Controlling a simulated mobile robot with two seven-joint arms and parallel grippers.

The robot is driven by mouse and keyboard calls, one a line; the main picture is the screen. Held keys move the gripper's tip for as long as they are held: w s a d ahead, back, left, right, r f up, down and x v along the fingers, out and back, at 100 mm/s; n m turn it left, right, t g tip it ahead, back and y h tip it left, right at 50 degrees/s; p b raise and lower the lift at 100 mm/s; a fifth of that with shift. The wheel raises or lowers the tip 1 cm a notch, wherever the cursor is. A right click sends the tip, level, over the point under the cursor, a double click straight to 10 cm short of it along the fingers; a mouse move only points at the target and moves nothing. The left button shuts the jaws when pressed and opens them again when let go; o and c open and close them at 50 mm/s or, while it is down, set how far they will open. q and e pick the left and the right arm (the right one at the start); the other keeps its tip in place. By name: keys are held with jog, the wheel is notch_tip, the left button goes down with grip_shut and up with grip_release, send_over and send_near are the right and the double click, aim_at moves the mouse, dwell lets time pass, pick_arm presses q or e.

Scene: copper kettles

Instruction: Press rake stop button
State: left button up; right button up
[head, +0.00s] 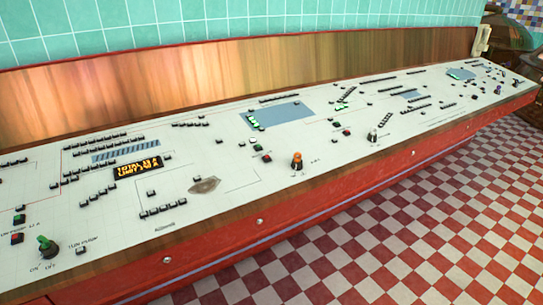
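A long white control panel (225,160) runs from the lower left to the upper right in the head view. It carries small push buttons, some red and some green. A red button (17,238) sits at the far left below a green button (19,219). Another red button (267,159) lies near the middle, below a green one (257,147). A further red button (347,132) is to its right. The labels are too small to tell which is the rake stop button. Neither of my grippers shows in this view.
Knobs stand up from the panel: a green one (46,244), an orange one (297,159) and a white one (372,135). A lit orange display (138,166) is at left. The red front edge (225,243) borders an open checkered floor (400,230).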

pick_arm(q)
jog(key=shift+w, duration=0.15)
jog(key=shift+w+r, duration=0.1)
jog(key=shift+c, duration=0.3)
